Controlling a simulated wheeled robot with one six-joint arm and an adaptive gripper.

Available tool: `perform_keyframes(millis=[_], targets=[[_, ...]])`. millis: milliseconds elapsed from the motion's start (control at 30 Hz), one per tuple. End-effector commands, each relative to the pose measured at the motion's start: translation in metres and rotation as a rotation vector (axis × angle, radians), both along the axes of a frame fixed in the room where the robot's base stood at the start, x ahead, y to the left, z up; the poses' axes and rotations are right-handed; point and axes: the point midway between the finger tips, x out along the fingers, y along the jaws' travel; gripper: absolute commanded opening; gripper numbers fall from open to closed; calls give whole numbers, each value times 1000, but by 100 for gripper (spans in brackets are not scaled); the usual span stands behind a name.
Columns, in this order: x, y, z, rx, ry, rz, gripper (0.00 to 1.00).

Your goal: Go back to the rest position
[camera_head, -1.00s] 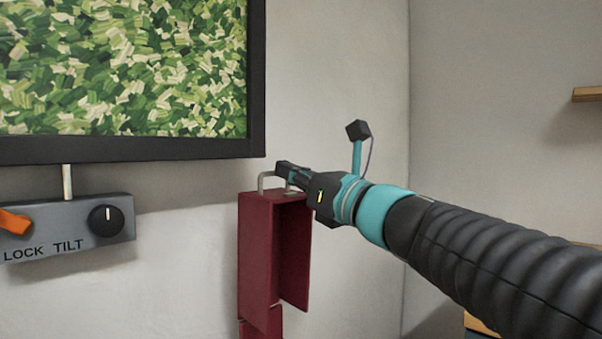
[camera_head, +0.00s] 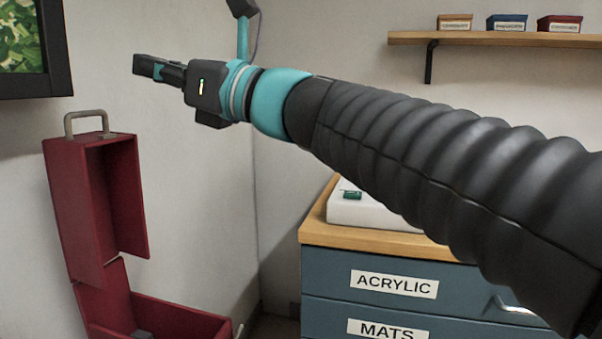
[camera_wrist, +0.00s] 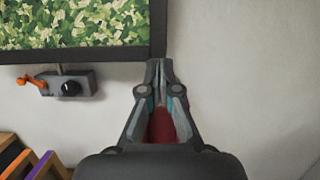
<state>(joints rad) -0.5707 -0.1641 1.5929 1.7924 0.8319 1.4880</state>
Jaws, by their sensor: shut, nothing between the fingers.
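My gripper (camera_head: 143,68) is at the upper left in the head view, above and to the right of a dark red case with a metal handle. It is shut and empty, apart from the case. In the wrist view my gripper (camera_wrist: 160,68) points toward the wall, its fingertips together near the lower right corner of the framed picture. The red case (camera_head: 120,195) stands open and upright against the wall, its handle (camera_head: 86,119) on top. Part of the red case (camera_wrist: 163,126) shows between the finger linkages in the wrist view.
A blue drawer cabinet (camera_head: 345,262) with labelled drawers stands at the right, a white box (camera_head: 350,212) on its wooden top. A wall shelf (camera_head: 500,41) holds small boxes. The framed picture (camera_wrist: 80,54) and a grey knob panel (camera_wrist: 85,84) are on the wall. Colored frames (camera_wrist: 45,165) lean lower left.

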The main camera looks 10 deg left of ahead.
Motion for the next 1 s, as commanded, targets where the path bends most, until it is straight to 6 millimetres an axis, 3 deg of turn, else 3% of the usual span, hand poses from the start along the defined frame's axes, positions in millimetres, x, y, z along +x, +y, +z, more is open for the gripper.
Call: perform_keyframes(millis=[167,333,467,567,700,1000], targets=[[0,4,-16,-94,-230,-51,0],[3,9,-102,-390,-596,-66,0],[0,-12,-176,-637,-896,-21,0],[-1,-44,-231,-830,-1119,46,0],[-6,-104,-302,-1078,-1388,192,0],[-34,-259,-416,-1506,-1730,644,0]])
